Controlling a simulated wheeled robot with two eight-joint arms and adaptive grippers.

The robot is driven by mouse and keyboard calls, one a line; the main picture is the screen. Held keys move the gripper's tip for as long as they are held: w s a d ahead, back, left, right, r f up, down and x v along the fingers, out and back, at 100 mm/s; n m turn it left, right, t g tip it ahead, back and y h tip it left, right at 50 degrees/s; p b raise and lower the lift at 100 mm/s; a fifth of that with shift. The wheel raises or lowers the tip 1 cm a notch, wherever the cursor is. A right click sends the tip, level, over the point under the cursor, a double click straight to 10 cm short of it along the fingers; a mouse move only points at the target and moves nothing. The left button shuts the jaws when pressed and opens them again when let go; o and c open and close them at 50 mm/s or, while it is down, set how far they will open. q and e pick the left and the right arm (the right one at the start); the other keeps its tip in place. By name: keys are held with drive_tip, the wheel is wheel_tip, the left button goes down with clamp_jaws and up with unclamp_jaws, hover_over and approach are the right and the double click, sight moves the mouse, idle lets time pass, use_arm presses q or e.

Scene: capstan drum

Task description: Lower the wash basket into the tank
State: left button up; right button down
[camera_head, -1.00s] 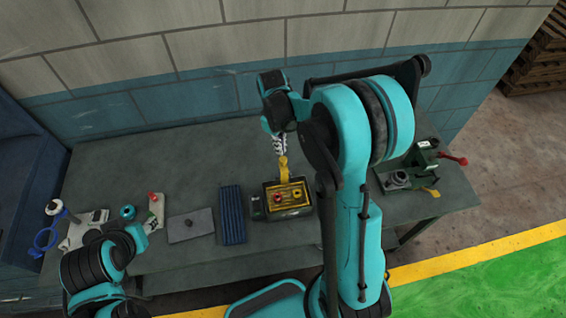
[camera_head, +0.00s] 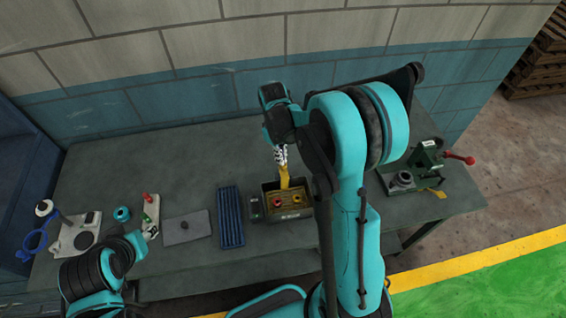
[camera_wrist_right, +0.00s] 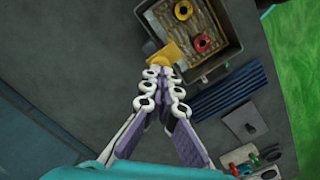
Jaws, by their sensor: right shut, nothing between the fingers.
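The wash basket (camera_head: 291,207) is a yellow mesh tray with a red ring and a yellow ring in it. It sits down inside the dark open tank (camera_head: 299,215), below the rim; the right wrist view shows the basket (camera_wrist_right: 208,18) and the tank's rim (camera_wrist_right: 215,66) too. The basket's yellow upright handle (camera_head: 284,180) rises toward my right gripper (camera_head: 281,160). That gripper is shut, its fingertips (camera_wrist_right: 162,72) right at the handle's top; I cannot tell whether they touch. My left gripper (camera_head: 148,232) is at the lower left, its fingers too small to read.
Left of the tank are a blue ribbed tray (camera_head: 230,216) and a grey plate (camera_head: 187,227). A white fixture (camera_head: 76,234) stands farther left. A green machine with a red handle (camera_head: 430,163) is at the right. The bench behind the tank is clear.

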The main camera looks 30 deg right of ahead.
wheel_tip(320, 180, down, 3)
drive_tip(key=shift+r+b, duration=0.15)
drive_tip(key=shift+b, duration=0.65)
drive_tip(key=shift+r+p, duration=0.35)
use_arm(q)
drive_tip(key=shift+f, duration=0.75)
use_arm(e)
drive_tip(key=w, duration=0.1)
drive_tip(key=w+a+r, duration=0.1)
drive_tip(key=shift+w+a, duration=0.2)
drive_tip(key=shift+w, duration=0.15)
wheel_tip(320, 180, up, 12)
drive_tip(key=w, duration=0.1)
drive_tip(key=shift+a, duration=0.3)
